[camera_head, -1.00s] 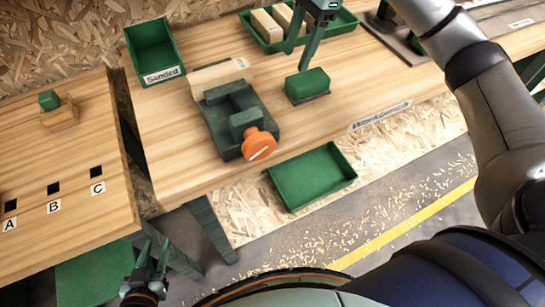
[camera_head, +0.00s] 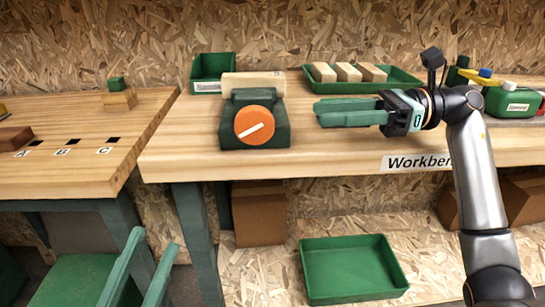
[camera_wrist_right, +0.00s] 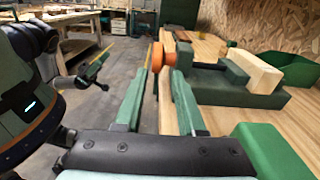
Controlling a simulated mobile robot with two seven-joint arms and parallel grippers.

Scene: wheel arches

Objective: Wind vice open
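The green vice (camera_head: 235,133) stands at the front of the workbench with its round orange handle (camera_head: 252,124) facing me. The white bar on the handle slants up to the right. A pale wood block (camera_head: 252,84) sits in the vice jaws; it also shows in the right wrist view (camera_wrist_right: 256,70). My right gripper (camera_head: 318,110) is open and empty, to the right of the vice, its fingers pointing left. In the right wrist view the handle (camera_wrist_right: 157,56) appears ahead between the fingertips, apparently beyond them. My left gripper (camera_head: 150,245) is open and empty, low at the left.
A green tray (camera_head: 400,84) with wood blocks and a green bin (camera_head: 210,68) stand behind. An empty green tray (camera_head: 352,268) lies below the bench. A second table (camera_head: 90,120) stands left, with slots marked A, B, C. The bench front (camera_head: 330,155) is clear.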

